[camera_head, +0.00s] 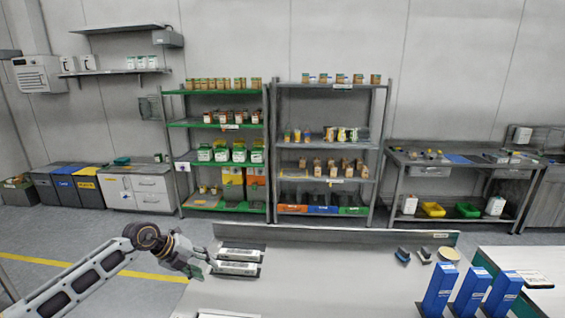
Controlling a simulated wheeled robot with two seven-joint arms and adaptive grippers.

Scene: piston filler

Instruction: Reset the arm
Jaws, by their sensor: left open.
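My left arm comes in from the left, low in the head view. Its gripper (207,266) is open, at the left edge of the grey table (330,285). The fingertips are close to the near one of two silver-white bar-shaped items (236,268); I cannot tell whether they touch it. The far bar (240,254) lies just behind it. No object shows between the fingers. My right gripper is not in view.
Blue upright boxes (438,290) stand at the table's right front. Small dark-blue items (402,256) and a round tan piece (448,254) lie at the back right. The middle of the table is clear. Stocked shelves (330,145) stand against the wall.

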